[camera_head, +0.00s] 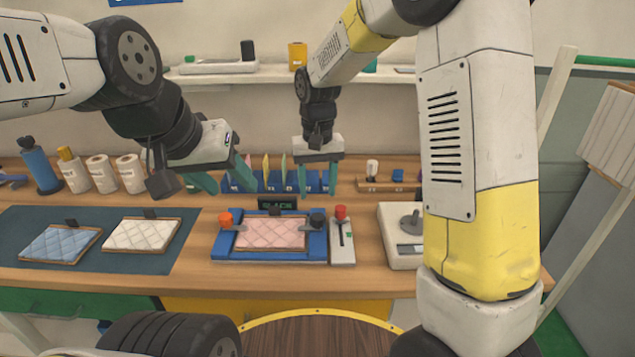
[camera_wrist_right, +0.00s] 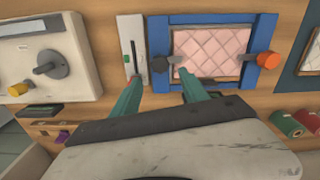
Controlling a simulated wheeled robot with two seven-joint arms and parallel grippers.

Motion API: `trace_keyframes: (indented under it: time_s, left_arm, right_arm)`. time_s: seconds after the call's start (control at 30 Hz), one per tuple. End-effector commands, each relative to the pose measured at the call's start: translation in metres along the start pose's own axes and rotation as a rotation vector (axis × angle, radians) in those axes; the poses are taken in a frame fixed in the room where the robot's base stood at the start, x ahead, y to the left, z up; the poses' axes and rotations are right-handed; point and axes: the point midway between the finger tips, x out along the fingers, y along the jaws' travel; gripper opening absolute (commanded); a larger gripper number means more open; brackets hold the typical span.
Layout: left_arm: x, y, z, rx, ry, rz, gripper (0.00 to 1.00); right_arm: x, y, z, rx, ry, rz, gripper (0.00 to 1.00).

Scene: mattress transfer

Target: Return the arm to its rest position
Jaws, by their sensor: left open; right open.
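My right gripper (camera_head: 318,180) is open and empty above the back of the bench, behind the blue fixture. Its two green fingers also show in the right wrist view (camera_wrist_right: 158,85), apart with nothing between them. My left gripper (camera_head: 225,182) is open and empty above the bench, left of the right one. A pink quilted mattress (camera_head: 270,234) lies in the blue fixture (camera_head: 268,255), with an orange knob at its left and a dark knob at its right. A blue quilted mattress (camera_head: 60,243) and a white one (camera_head: 141,235) lie on the dark mat (camera_head: 125,264).
A lever box (camera_head: 342,254) with a red knob and a pale machine (camera_head: 395,220) with a grey dial stand right of the fixture. Blue bins (camera_head: 273,182) line the back. White rolls (camera_head: 102,174) and a blue bottle (camera_head: 40,168) stand at back left. A shelf (camera_head: 230,78) is above.

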Motion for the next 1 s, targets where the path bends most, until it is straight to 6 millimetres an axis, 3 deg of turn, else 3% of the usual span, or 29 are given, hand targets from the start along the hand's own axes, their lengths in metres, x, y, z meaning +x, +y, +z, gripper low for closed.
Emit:
trace_keyframes:
  time_s: [0.2,0.37,0.5,0.7,1.0]
  left_arm:
    - [0.000,0.000,0.000,0.000,0.000,0.000,0.52]
    - [0.000,0.000,0.000,0.000,0.000,0.000,0.52]
    - [0.000,0.000,0.000,0.000,0.000,0.000,0.52]
    - [0.000,0.000,0.000,0.000,0.000,0.000,0.52]
    - [0.000,0.000,0.000,0.000,0.000,0.000,0.52]
  right_arm:
    - [-0.003,0.002,0.001,0.002,0.004,-0.003,0.52]
    - [-0.031,0.019,0.016,0.020,0.053,-0.035,0.52]
    - [-0.072,0.044,0.048,0.044,0.142,-0.083,0.52]
    - [-0.116,0.076,0.106,0.074,0.281,-0.130,0.52]
    - [-0.142,0.101,0.190,0.110,0.484,-0.143,0.52]
